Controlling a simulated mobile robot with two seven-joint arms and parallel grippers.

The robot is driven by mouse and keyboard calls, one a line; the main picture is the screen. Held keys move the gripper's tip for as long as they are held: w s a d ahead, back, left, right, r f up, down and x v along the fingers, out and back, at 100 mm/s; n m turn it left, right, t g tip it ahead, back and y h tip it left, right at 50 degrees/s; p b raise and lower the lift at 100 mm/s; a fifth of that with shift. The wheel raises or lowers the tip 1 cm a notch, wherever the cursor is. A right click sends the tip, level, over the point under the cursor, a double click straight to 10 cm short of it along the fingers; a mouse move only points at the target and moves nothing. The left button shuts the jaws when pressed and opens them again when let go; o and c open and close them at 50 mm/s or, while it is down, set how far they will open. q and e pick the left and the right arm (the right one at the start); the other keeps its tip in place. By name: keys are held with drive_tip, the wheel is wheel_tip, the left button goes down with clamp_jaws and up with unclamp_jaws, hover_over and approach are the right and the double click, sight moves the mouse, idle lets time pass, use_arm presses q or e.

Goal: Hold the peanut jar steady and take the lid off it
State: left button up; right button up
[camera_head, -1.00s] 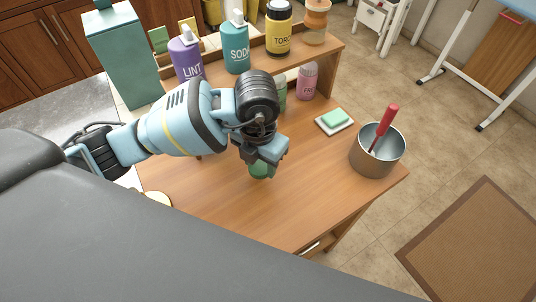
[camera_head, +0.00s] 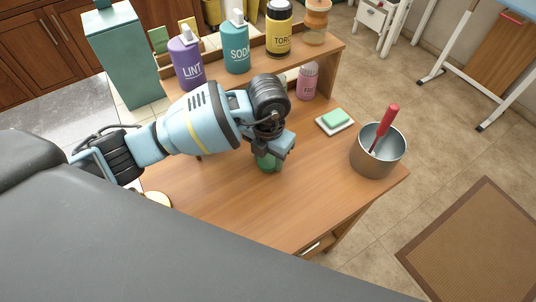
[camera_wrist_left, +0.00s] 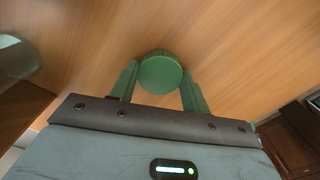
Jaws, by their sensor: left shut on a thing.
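A green jar (camera_head: 267,162) shows under my left gripper in the head view, at the middle of the wooden desk; the gripper hides most of it and no label shows. In the left wrist view its round green lid (camera_wrist_left: 160,73) with a ridged rim sits between the two fingers. My left gripper (camera_head: 270,152) is shut on the jar; whether the fingers press on the lid or the body below is unclear. The fingers also show in the left wrist view (camera_wrist_left: 160,90). My right gripper is not in view.
A metal pot (camera_head: 377,158) with a red-handled tool stands at the desk's right edge. A green sponge on a white dish (camera_head: 335,121) lies behind it. A pink bottle (camera_head: 307,82) and a raised shelf with several bottles stand behind.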

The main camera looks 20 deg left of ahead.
sight(268, 160)
use_arm(q)
drive_tip(key=shift+f, duration=0.1)
drive_tip(key=o, duration=1.1)
wheel_tip(268, 160, up, 12)
drive_tip(key=shift+r+p, duration=0.15)
drive_tip(key=shift+p, duration=0.25)
